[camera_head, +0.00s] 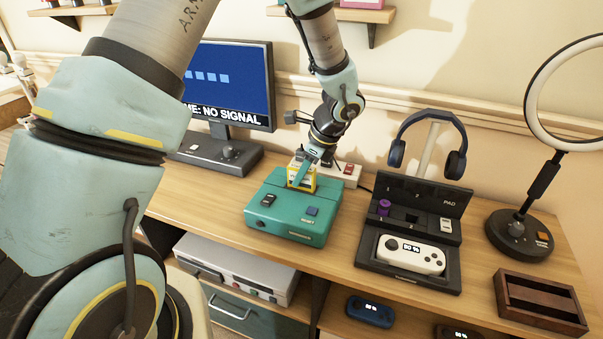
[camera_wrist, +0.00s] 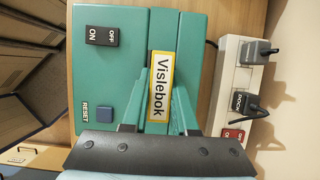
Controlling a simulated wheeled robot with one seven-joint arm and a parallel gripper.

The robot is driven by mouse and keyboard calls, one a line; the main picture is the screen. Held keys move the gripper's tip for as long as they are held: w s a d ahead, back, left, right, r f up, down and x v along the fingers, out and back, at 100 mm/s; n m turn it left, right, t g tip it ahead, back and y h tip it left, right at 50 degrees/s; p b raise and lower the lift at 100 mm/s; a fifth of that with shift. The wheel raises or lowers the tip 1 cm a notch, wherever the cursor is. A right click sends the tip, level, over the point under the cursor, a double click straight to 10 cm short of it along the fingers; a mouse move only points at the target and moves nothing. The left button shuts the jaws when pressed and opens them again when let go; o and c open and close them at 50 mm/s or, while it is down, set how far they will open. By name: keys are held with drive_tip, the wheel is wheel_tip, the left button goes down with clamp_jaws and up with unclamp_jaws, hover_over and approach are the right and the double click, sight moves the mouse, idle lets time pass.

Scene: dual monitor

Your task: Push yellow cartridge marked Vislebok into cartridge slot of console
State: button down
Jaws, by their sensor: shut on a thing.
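The teal console (camera_head: 268,223) stands on the desk, with an ON/OFF switch and a blue RESET button on its top. It fills the middle of the wrist view (camera_wrist: 105,65). The yellow cartridge (camera_head: 309,182) is upright at the back part of the console's top. Its white Vislebok label (camera_wrist: 160,88) faces the wrist camera. My gripper (camera_head: 302,172) is shut on the cartridge from above, with a teal finger on each side of it in the wrist view (camera_wrist: 160,108). The cartridge's lower end and the slot are hidden, so I cannot tell how deep it sits.
A power strip (camera_head: 345,171) with plugs lies just behind the console. A monitor (camera_head: 232,82) showing NO SIGNAL stands left. A black dock (camera_head: 375,272) with a white controller, headphones (camera_head: 455,160), a ring light (camera_head: 520,228) and a wooden box (camera_head: 540,303) are to the right.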

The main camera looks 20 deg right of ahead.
drive_tip(key=c, duration=0.6)
unclamp_jaws()
drive_tip(key=b+v, duration=0.1)
drive_tip(key=v, duration=0.9)
drive_tip(key=shift+r, duration=0.35)
drive_tip(key=shift+s, duration=0.1)
drive_tip(key=s+a+r+n+g+h, duration=0.1)
drive_tip(key=a+n+h, duration=0.2)
drive_tip(key=a+n, duration=2.2)
drive_tip(key=a, duration=0.8)
drive_tip(key=shift+n+g+h, duration=0.3)
